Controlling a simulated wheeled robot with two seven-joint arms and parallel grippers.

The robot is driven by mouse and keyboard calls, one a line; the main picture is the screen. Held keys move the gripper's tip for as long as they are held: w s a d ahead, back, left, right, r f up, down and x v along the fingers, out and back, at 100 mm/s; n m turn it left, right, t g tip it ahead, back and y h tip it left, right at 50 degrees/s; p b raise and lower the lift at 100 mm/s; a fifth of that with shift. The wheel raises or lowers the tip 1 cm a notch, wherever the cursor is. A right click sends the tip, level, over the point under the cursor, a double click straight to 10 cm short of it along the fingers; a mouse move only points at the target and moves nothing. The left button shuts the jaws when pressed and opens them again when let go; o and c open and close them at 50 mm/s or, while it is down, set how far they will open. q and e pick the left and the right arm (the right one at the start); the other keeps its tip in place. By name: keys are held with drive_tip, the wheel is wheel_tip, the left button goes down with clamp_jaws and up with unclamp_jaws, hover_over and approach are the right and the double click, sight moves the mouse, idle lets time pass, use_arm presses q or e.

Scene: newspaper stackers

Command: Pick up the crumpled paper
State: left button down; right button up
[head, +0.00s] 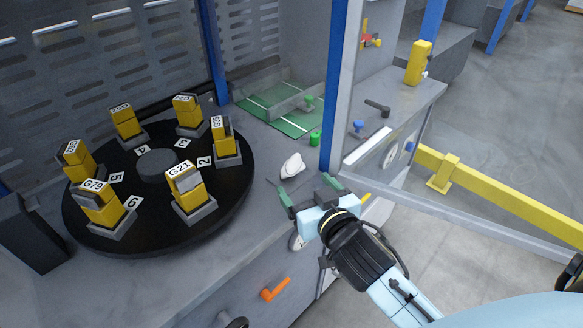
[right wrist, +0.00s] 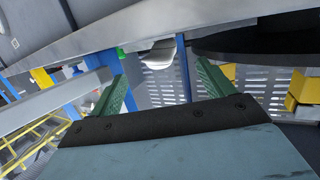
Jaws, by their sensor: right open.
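The crumpled paper (head: 292,165) is a small white lump on the grey counter, right of the black turntable. My right gripper (head: 308,188) is open and empty, with its green fingertips spread just on the near side of the paper, apart from it. In the right wrist view, which looks upside down, the open fingers (right wrist: 160,72) frame a whitish lump (right wrist: 161,53) that seems to be the paper, at the counter surface. My left gripper is not in view.
The black turntable (head: 241,185) carries several yellow-and-grey labelled blocks. Green knobs (head: 315,138) and a green panel (head: 262,115) lie behind the paper. A blue post (head: 333,90) and glass-sided frame stand close right. An orange handle (head: 275,290) juts from the counter front.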

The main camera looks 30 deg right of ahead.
sight(297, 176)
drive_tip(key=w, duration=0.3)
drive_tip(key=w+f, duration=0.1)
drive_tip(key=w, duration=0.1)
drive_tip(key=w+f+b, duration=0.1)
drive_tip(key=w, duration=0.2)
drive_tip(key=shift+w+d+f, duration=0.1)
drive_tip(key=shift+w+d, duration=0.2)
drive_tip(key=shift+d, duration=0.05)
drive_tip(key=c, duration=0.7)
